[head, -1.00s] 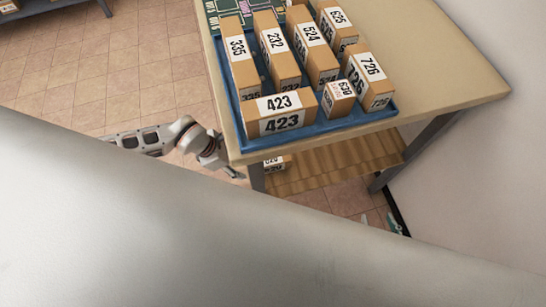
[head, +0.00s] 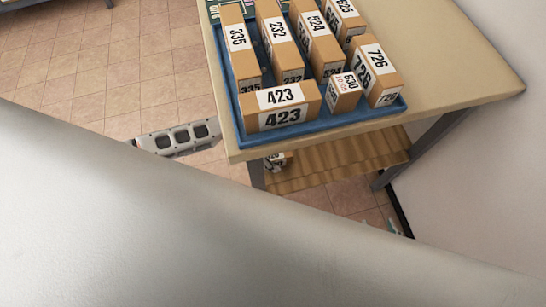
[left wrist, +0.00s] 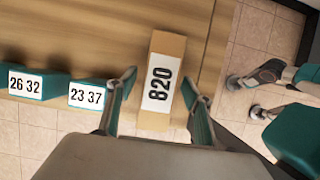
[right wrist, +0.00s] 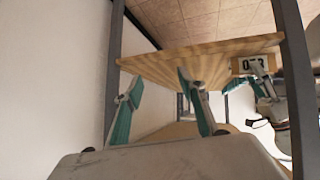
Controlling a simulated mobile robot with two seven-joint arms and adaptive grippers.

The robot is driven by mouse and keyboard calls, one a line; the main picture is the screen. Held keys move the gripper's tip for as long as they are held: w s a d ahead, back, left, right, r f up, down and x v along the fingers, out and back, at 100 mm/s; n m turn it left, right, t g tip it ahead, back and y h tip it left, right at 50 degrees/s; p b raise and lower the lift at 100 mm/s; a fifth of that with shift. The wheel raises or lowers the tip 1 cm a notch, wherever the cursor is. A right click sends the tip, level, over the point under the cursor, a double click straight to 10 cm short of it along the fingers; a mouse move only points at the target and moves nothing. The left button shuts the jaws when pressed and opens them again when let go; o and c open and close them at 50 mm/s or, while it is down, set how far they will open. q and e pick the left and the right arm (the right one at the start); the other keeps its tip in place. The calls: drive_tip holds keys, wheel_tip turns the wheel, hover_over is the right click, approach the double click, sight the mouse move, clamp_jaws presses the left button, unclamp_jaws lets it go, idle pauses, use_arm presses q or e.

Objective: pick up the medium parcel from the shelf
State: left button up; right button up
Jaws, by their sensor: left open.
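The parcel labelled 820 is a brown box with a white label on the wooden lower shelf (head: 335,163). In the left wrist view the parcel (left wrist: 160,62) lies between the teal fingers of my left gripper (left wrist: 158,100), which is open with gaps on both sides. In the head view only a small part of the parcel (head: 278,158) shows under the table corner. In the right wrist view the parcel (right wrist: 243,66) is at the shelf's right end, close to a left finger. My right gripper (right wrist: 155,95) is open and empty, below the shelf's edge in its view.
A blue tray (head: 315,127) with several numbered parcels stands on the table (head: 450,62). Two teal boxes, 26 32 (left wrist: 37,84) and 23 37 (left wrist: 88,94), are left of the parcel. A grey table leg (right wrist: 296,80) stands close to the parcel.

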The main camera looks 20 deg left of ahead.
use_arm(q)
drive_tip(key=shift+d+f, duration=0.15)
drive_tip(key=shift+f, duration=0.25)
drive_tip(key=shift+w, duration=0.15)
drive_tip(key=c, duration=1.4)
use_arm(e)
drive_tip(key=shift+w+a+r, duration=0.1)
drive_tip(key=shift+w+r, duration=0.45)
use_arm(q)
drive_tip(key=shift+r, duration=0.2)
use_arm(e)
drive_tip(key=shift+s, duration=0.15)
